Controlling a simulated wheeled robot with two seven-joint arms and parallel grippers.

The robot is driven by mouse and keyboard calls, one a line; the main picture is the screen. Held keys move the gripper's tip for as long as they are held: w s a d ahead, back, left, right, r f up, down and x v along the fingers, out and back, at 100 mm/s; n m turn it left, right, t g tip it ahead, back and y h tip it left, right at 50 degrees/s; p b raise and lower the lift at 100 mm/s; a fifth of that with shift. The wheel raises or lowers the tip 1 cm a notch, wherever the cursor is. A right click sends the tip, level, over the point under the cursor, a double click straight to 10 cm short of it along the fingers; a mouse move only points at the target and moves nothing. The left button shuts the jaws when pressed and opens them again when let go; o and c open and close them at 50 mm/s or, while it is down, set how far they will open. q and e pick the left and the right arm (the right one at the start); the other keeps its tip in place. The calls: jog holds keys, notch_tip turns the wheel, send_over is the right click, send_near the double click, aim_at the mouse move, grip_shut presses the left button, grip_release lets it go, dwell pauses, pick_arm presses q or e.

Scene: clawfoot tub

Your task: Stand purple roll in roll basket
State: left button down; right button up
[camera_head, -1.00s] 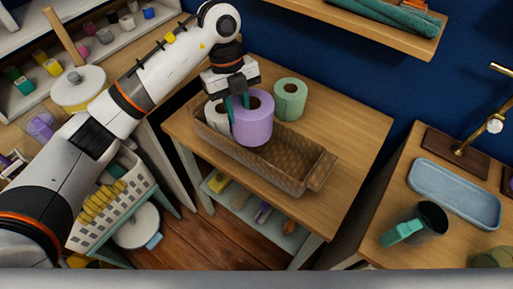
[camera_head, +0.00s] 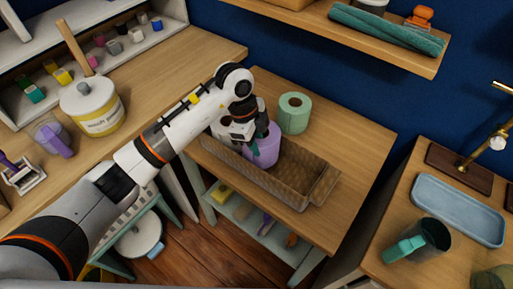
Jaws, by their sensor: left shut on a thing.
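The purple roll (camera_head: 264,150) is upright in the left-middle part of the brown roll basket (camera_head: 302,183). Its lower end is hidden behind the basket's front wall, so I cannot tell whether it touches the bottom. My left gripper (camera_head: 254,143) is over the roll from above and shut on it, with a teal finger against its side. A white roll (camera_head: 222,128) shows partly at the basket's left end, mostly behind my gripper. The right part of the basket is empty. My right gripper is not in view.
A green roll (camera_head: 294,113) stands on the wooden table behind the basket. A lidded jar (camera_head: 93,106) stands on the left counter.

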pick_arm(q)
notch_tip(320, 180, down, 2)
jog(key=shift+f, duration=0.6)
jog(key=shift+f, duration=0.1)
jog(key=c, duration=1.4)
grip_release()
jog(key=shift+c, duration=0.2)
jog(key=b+v, duration=0.2)
jog(key=v, duration=1)
